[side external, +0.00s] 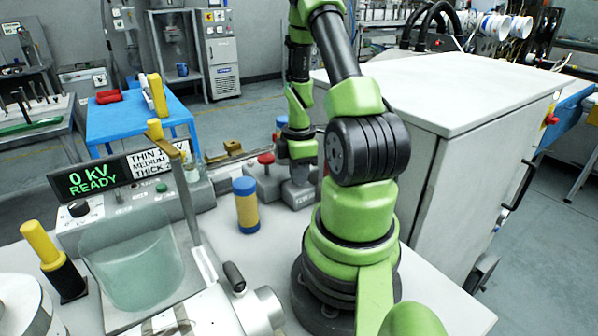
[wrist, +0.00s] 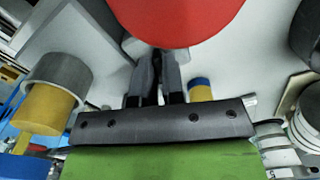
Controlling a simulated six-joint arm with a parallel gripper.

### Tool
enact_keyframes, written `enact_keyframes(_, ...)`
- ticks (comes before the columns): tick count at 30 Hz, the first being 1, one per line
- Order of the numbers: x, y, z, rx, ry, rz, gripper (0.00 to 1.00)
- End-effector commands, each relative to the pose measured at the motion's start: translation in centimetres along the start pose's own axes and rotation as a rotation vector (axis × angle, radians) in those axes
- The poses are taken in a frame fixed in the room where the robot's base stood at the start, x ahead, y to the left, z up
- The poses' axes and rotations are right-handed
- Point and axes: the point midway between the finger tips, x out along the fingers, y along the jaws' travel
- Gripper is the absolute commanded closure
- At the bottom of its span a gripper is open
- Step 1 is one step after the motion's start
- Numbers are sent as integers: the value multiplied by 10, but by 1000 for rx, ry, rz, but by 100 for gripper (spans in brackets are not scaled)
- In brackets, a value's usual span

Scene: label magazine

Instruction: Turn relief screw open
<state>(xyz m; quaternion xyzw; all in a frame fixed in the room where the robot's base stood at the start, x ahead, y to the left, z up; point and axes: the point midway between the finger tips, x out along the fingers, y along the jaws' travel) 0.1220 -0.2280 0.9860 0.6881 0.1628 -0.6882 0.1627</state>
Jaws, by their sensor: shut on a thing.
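My gripper (wrist: 155,62) points away from the camera in the wrist view, its two dark fingers close together. They are shut on a small dark part at the edge of a large red disc (wrist: 185,18), which I take to be the relief screw; the fingers hide most of it. In the side view a red knob (side external: 265,159) stands on a grey block (side external: 262,182), just left of my gripper (side external: 298,187). The fingertips are too small there to show the grip.
A blue-and-yellow cylinder (side external: 246,205) stands upright left of my arm. A tester with a lit display (side external: 85,180) and a clear shield (side external: 135,260) is at the left. A large pale cabinet (side external: 450,95) crowds the right. A blue table (side external: 135,112) stands behind.

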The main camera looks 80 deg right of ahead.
Motion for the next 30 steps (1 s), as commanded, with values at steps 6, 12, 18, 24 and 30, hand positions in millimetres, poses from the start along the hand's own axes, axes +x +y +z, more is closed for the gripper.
enact_keyframes(6, -1, 0, 0, 1, 0, 0, 100)
enact_keyframes(12, 0, 0, 0, 2, 0, 0, 65)
enact_keyframes(18, 0, 0, 0, 1, 0, 0, 65)
enact_keyframes(24, -13, 1, 0, 1, 0, 5, 65)
enact_keyframes(30, -49, 1, 0, 2, 0, 8, 65)
